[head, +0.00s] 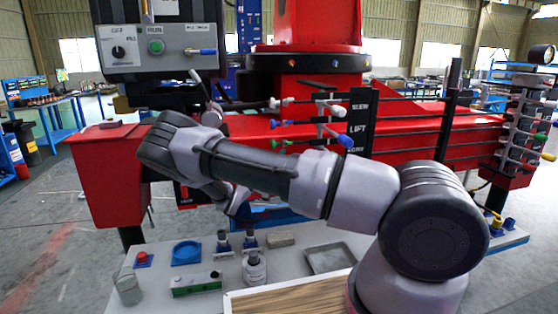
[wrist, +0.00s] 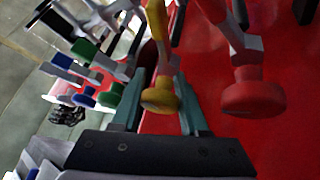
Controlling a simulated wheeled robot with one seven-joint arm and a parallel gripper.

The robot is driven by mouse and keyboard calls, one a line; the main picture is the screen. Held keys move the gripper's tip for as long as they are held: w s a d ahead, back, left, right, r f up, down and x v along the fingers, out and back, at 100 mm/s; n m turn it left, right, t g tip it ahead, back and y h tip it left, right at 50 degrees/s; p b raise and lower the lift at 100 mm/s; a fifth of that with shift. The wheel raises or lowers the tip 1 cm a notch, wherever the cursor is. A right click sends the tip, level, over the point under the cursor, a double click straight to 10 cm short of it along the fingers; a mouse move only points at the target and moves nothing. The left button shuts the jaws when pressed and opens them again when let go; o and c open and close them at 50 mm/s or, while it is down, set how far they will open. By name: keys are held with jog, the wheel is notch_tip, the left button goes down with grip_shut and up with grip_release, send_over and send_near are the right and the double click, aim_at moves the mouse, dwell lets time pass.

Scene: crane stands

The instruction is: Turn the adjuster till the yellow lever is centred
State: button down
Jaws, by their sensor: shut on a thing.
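In the wrist view the yellow lever (wrist: 159,60) ends in a round yellow knob. The knob lies between the two teal fingers of my gripper (wrist: 163,103), which are shut on it. A red-knobbed lever (wrist: 252,95) is just to the right. Green (wrist: 110,94) and blue (wrist: 84,97) knobs are to the left. I cannot make out which part is the adjuster. In the head view my arm hides the gripped lever, and my gripper's fingertips do not show clearly.
A red crane stand (head: 410,125) carries levers and rods beside a black label plate (head: 361,120). A grey control box (head: 160,45) hangs at upper left. Below, a grey bench (head: 225,300) holds bottles, a blue dish (head: 186,253) and a tray (head: 328,258). Another lever bank (head: 525,125) stands at right.

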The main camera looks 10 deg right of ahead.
jog(key=shift+s+m+g+h, duration=0.15)
jog(key=shift+m+g+h, duration=0.45)
jog(key=shift+m, duration=0.7)
jog(key=shift+c, duration=2.2)
grip_release()
jog(key=shift+a, duration=0.1)
jog(key=v, duration=1)
jog(key=shift+a, duration=0.35)
jog(key=shift+s+f, duration=0.1)
jog(key=shift+f, duration=0.05)
